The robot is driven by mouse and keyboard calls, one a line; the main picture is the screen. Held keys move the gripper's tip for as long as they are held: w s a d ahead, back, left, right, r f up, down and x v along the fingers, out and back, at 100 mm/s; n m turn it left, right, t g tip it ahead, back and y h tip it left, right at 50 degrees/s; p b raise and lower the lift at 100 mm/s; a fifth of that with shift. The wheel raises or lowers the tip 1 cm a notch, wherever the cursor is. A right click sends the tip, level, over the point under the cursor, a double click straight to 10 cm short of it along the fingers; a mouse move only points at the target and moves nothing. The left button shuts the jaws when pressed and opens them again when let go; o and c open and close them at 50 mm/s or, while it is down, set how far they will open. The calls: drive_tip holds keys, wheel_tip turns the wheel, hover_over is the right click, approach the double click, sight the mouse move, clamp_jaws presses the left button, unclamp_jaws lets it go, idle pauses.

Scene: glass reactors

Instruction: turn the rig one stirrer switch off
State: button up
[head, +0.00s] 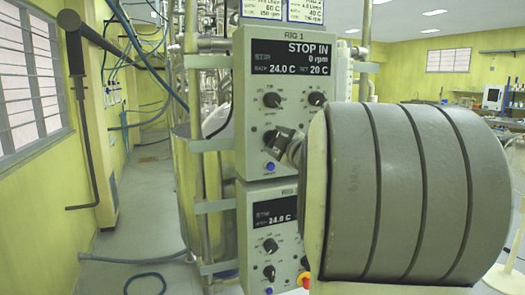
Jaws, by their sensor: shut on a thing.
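The rig one control box (243,70) is a pale grey panel labelled RIG 1, in the middle of the head view. Its dark display (290,57) reads STOP IN, 0 rpm, BACK 24.0 C and SET 20 C. A dark lower-left knob (269,137), which seems to be the stirrer switch, sits above a blue button (270,168). My gripper (281,141) is at this knob from the right and is shut on it. The fingertips are small in the picture and partly cover the knob, so its pointer cannot be read. My arm hides the panel's lower right.
Two black knobs, left (272,100) and right (316,98), sit just above. Glassware and metal posts stand behind. The floor aisle (150,215) at left holds a hose (145,278).

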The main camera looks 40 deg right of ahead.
drive_tip(key=n+b, duration=0.3)
drive_tip(key=n, duration=0.2)
drive_tip(key=shift+n+b, duration=0.4)
drive_tip(key=shift+n, duration=0.3)
drive_tip(key=o, duration=1.4)
